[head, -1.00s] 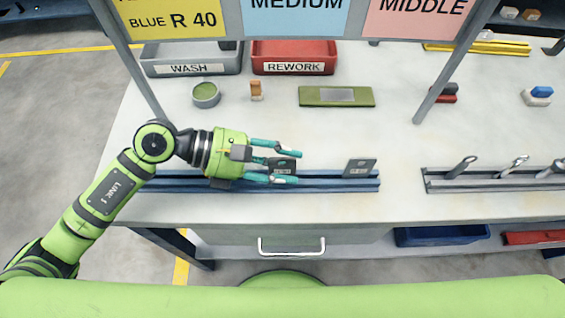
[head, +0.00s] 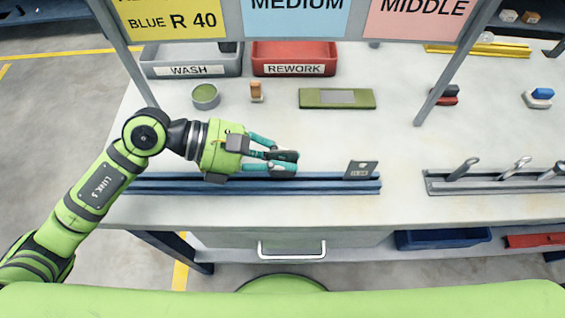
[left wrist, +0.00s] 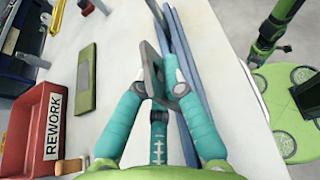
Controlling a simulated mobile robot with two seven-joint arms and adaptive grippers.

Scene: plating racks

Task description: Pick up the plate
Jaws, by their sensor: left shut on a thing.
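My left gripper (head: 284,162) is shut on a small dark grey plate (left wrist: 152,68). The plate stands between the fingertips in the left wrist view, where the gripper (left wrist: 160,88) reaches in from below. In the head view the fingers mostly hide this plate, and its label does not show. The gripper is over the blue slotted rail (head: 330,186); I cannot tell whether the plate's lower edge is clear of it. A second grey plate (head: 361,170) with a small hole stands upright near the rail's right end. My right gripper is not in view.
A grey rail (head: 435,186) with several metal-handled items lies to the right. Behind are a grey WASH bin (head: 160,68), a red REWORK bin (head: 300,50), a round green-topped pot (head: 206,96) and a green board (head: 312,99). A frame post (head: 440,85) rises at right.

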